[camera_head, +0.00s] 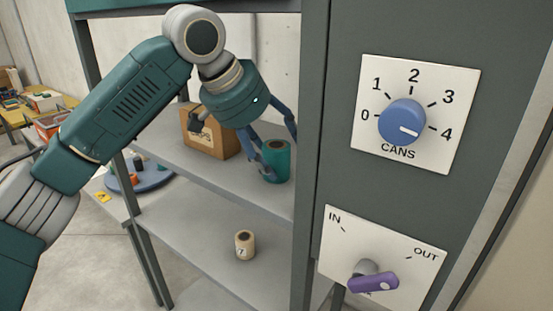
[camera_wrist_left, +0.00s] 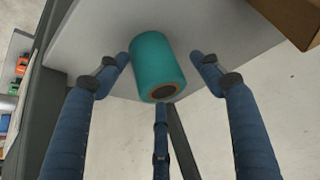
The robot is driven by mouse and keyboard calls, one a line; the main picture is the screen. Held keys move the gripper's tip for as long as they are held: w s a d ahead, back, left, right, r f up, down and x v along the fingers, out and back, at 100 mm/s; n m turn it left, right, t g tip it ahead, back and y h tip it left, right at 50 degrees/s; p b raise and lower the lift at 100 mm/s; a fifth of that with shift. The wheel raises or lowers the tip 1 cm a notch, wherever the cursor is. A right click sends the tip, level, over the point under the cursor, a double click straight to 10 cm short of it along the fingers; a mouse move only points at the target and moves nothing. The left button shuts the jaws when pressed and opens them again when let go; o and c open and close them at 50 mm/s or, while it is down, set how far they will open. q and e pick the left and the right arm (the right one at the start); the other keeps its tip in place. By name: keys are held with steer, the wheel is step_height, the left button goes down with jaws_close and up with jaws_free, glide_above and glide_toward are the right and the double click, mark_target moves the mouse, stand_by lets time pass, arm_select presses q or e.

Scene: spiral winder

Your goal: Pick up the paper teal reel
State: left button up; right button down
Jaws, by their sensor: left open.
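The teal reel (camera_head: 277,162) stands upright on the upper grey shelf in the head view, near the dark cabinet post. In the left wrist view the teal reel (camera_wrist_left: 157,65) sits between the spread fingers, with its dark core hole showing. My left gripper (camera_head: 270,150) reaches down over the reel from the upper left, with blue fingers around it. In the left wrist view my left gripper (camera_wrist_left: 162,75) is open. A gap shows between each side finger and the reel. My right gripper is not in view.
A cardboard box (camera_head: 208,137) stands left of the reel on the same shelf (camera_head: 180,152). A beige can-like roll (camera_head: 244,245) stands on the lower shelf. The cabinet at right carries a blue dial (camera_head: 402,122) and a purple lever (camera_head: 373,281). A blue round tray (camera_head: 142,178) lies at left.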

arm_select(q)
steer(key=c, duration=1.1)
steer(key=shift+r, duration=0.1)
